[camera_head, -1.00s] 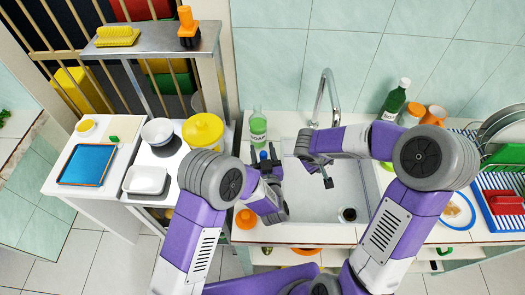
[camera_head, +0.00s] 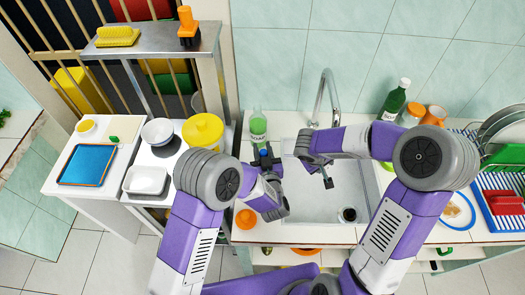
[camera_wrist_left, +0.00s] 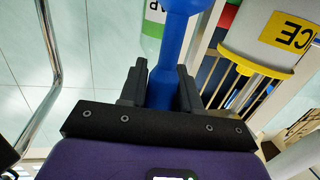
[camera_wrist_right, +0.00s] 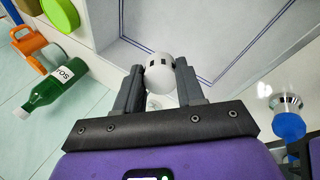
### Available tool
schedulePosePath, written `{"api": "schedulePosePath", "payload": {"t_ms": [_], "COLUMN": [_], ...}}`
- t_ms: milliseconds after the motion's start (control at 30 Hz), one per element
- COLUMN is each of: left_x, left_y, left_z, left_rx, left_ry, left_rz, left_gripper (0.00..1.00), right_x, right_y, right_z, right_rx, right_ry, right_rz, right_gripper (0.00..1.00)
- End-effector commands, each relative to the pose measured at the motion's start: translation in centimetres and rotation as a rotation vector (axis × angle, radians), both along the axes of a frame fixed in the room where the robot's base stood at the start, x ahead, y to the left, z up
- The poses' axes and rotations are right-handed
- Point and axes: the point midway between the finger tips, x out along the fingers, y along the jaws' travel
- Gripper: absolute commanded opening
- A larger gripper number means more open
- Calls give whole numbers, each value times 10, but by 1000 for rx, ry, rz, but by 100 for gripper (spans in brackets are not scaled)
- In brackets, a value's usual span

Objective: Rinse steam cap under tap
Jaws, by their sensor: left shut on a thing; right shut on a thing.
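The steam cap (camera_wrist_right: 160,73), small, white and rounded with dark slots, is between the fingers of my right gripper (camera_wrist_right: 157,80), which is shut on it. In the head view my right gripper (camera_head: 326,181) is over the sink basin (camera_head: 335,195), and the cap is hard to make out there. The tap (camera_head: 326,95), a bent metal pipe, stands behind the basin, apart from the gripper. My left gripper (camera_head: 266,162) is shut on a blue thing with a handle (camera_wrist_left: 168,65), near the basin's left edge. I cannot tell what the blue thing is.
A green-labelled soap bottle (camera_head: 258,128) stands left of the basin, behind my left gripper. An orange round thing (camera_head: 246,219) sits at the front left. A dark green bottle (camera_head: 394,102) and orange mugs (camera_head: 433,115) stand at the back right. A dish rack (camera_head: 500,195) is further right.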

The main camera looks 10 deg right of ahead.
Motion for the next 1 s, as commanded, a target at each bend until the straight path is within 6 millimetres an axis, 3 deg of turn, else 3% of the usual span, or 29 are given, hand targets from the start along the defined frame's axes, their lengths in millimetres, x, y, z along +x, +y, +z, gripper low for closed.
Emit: {"api": "schedulePosePath", "payload": {"t_ms": [333,367,500,833,1000], "left_x": [7,7,7,3,-20], "left_y": [-2,-2,-2,-2,-2], "left_z": [-2,-2,-2,-1,3], "left_rx": [24,24,24,23,26], "left_ry": [95,95,94,94,94], "left_rz": [0,0,0,-1,-4], "left_gripper": [0,34,53,53,53], "right_x": [0,0,0,0,0], "right_y": [0,0,0,0,0], "right_z": [0,0,0,0,0], "right_rx": [0,0,0,0,0], "right_ry": [0,0,0,0,0], "right_rz": [0,0,0,0,0], "right_gripper": [10,10,10,10,10]}}
